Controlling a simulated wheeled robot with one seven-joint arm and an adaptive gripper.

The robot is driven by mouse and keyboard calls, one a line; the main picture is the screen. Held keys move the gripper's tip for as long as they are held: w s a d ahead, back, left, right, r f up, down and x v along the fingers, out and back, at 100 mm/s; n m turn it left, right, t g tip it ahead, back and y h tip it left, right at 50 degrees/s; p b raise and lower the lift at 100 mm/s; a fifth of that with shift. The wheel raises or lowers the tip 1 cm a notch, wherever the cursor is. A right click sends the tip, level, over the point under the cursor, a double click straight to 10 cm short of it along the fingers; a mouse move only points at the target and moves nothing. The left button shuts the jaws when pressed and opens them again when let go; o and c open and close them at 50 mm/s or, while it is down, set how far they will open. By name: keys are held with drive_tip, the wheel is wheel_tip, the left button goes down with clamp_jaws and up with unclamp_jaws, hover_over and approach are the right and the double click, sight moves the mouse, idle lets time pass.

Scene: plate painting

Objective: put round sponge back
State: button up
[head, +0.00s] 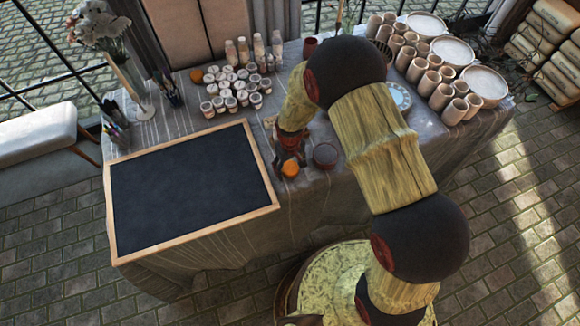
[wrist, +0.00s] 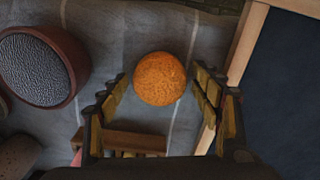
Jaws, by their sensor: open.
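The round sponge (head: 290,169) is orange and rests on the cloth-covered table, close to the right edge of the framed black board. It also shows in the wrist view (wrist: 160,78), between the tips of my two fingers. My gripper (wrist: 163,88) is open, with a finger on each side of the sponge and a visible gap to each. In the head view my gripper (head: 289,158) points down right beside the sponge; its fingers are partly hidden by its own body.
The framed black board (head: 190,185) lies to the left. A dark round bowl (head: 325,155) stands to the right of the sponge. Paint jars (head: 235,90) and another orange round thing (head: 196,76) are at the back. Several cups (head: 417,70) and plates stand at the right.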

wheel_tip(320, 180, up, 12)
drive_tip(key=p, duration=0.2)
wheel_tip(320, 180, up, 13)
drive_tip(key=m+t, duration=0.1)
hover_over(290, 167)
drive_tip(key=d, duration=0.4)
drive_tip(key=s+d+r+m+t, duration=0.1)
drive_tip(key=s+d+r+t, duration=0.2)
drive_tip(key=r, duration=0.6)
drive_tip(key=s+d+r+m, duration=0.1)
drive_tip(key=s+d+r, duration=0.2)
drive_tip(key=s+r, duration=0.3)
drive_tip(key=s+d+r+m+t, duration=0.1)
drive_tip(key=s+d+r+m, duration=0.1)
drive_tip(key=s+d+r, duration=0.2)
drive_tip(key=s+r, duration=0.3)
drive_tip(key=s, duration=0.4)
drive_tip(key=shift+s+d+t, duration=0.15)
drive_tip(key=shift+d+t, duration=0.05)
drive_tip(key=shift+t, duration=0.1)
drive_tip(key=shift+f, duration=0.1)
wheel_tip(290, 167, down, 3)
drive_tip(key=b, duration=0.3)
drive_tip(key=shift+f, duration=0.1)
